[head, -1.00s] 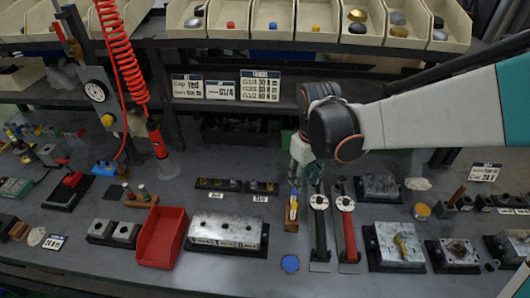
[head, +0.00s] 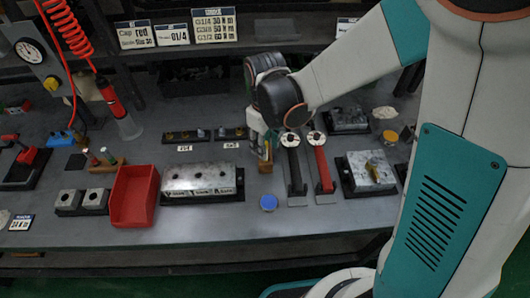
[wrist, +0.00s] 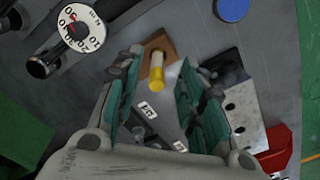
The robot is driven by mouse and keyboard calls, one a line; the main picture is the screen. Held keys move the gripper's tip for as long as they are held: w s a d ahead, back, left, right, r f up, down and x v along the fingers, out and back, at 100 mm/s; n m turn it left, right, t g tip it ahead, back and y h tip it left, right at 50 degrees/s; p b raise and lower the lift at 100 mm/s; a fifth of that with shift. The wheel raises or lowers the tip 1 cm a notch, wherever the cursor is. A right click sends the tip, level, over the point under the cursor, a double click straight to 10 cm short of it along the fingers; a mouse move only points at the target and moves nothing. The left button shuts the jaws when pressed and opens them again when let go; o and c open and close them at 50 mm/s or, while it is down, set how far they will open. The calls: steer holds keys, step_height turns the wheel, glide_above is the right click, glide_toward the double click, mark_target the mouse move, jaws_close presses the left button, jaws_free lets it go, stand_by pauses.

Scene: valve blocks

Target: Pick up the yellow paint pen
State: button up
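The yellow paint pen (wrist: 157,74) stands in a small wooden block (wrist: 164,43) in the wrist view. My gripper (wrist: 161,62) is open, with one finger on each side of the pen. Dark gaps show between the pen and both fingers, so neither appears to touch it. In the head view my gripper (head: 264,139) is right at the pen (head: 267,153), just above the wooden block (head: 265,168), and partly hides the pen.
Two dial torque wrenches, one black (head: 295,170) and one red (head: 323,168), lie close right of the block. A metal valve block (head: 200,182) and a red bin (head: 133,196) are left. A blue cap (head: 268,202) lies in front, with bare bench around it.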

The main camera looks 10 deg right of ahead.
steer(key=f+b, duration=0.1)
steer(key=f, duration=0.1)
steer(key=f+b, duration=0.1)
steer(key=f, duration=0.1)
steer(key=shift+w+f, duration=0.2)
steer(key=shift+f, duration=0.05)
steer(key=shift+r, duration=0.1)
jaws_close()
